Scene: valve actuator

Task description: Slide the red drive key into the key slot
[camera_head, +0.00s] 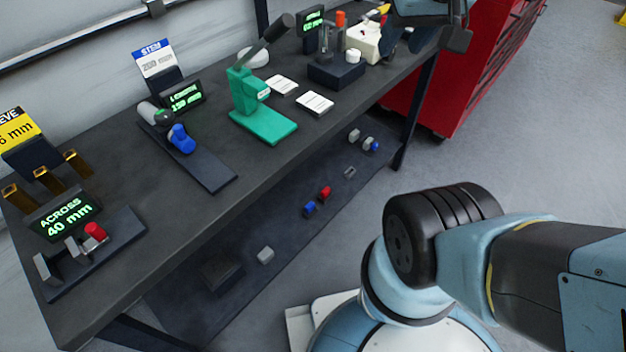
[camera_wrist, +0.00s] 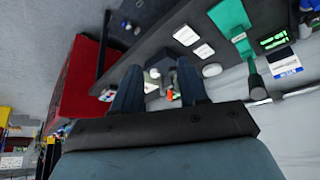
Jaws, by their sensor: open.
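My gripper (camera_head: 424,32) is at the top right of the head view, by the far end of the bench. In the wrist view its two dark fingers (camera_wrist: 158,68) are apart with nothing held between them. Beyond them is a cream-white device (camera_head: 365,42), partly hidden by my gripper in the head view. An orange-red upright piece (camera_head: 341,19) stands beside it, and an orange-red piece also shows in the wrist view (camera_wrist: 170,94). I cannot tell which red piece is the drive key. No key slot can be made out.
A green press (camera_head: 262,118), white cards (camera_head: 315,104) and a dark block (camera_head: 336,72) stand on the dark bench (camera_head: 200,215). A gauge with a red knob (camera_head: 95,232) is at the near left. Small blocks, one red (camera_head: 324,192), lie below. A red cabinet (camera_head: 500,60) stands beyond.

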